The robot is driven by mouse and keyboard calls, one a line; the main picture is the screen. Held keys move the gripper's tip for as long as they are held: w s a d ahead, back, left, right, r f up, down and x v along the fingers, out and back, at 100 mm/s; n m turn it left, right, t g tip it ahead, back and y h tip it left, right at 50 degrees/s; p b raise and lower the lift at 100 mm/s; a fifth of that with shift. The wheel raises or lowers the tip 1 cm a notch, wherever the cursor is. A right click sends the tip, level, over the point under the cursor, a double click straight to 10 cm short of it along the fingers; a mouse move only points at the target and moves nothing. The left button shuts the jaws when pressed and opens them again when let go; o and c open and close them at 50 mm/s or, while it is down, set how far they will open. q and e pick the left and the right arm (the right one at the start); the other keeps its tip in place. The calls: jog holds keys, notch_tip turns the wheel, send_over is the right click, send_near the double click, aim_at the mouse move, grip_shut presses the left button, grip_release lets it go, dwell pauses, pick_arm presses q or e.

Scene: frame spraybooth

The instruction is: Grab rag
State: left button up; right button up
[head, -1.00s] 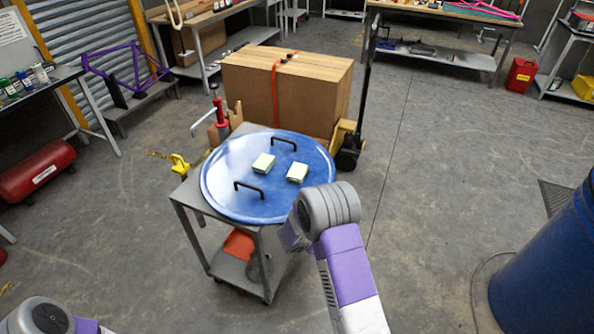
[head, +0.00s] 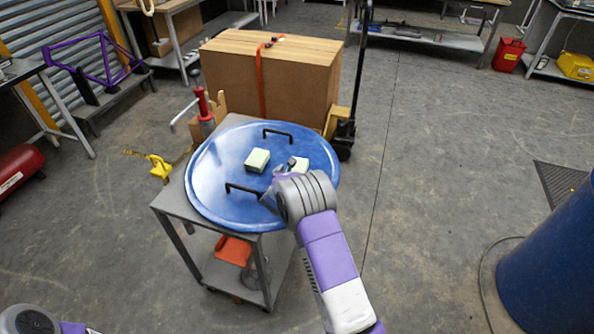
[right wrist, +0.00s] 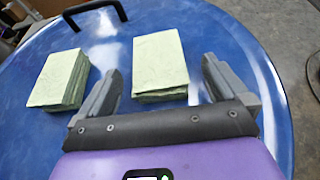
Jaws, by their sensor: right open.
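Two pale green folded rags lie on a round blue lid with two black handles. The left rag (head: 257,160) is in plain view; the right rag (head: 301,164) is partly hidden behind my right gripper (head: 286,168). In the right wrist view, my right gripper (right wrist: 158,85) is open, and the right rag (right wrist: 161,64) lies ahead between its two fingers, not gripped. The left rag (right wrist: 59,79) is just outside the left finger. My left gripper is out of sight; only a bit of my left arm shows at the bottom left.
The blue lid (head: 215,180) rests on a grey metal cart (head: 180,203). Its black handles (head: 277,132) stand up near the rags. A large cardboard box (head: 230,80) stands behind the cart. A blue drum (head: 555,265) is at the right; the floor between is clear.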

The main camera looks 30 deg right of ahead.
aim_at(296, 170)
jog(key=x, duration=0.4)
jog(key=shift+a+f, duration=0.1)
jog(key=shift+f, duration=0.1)
jog(key=shift+r, duration=0.1)
jog(key=c, duration=1.1)
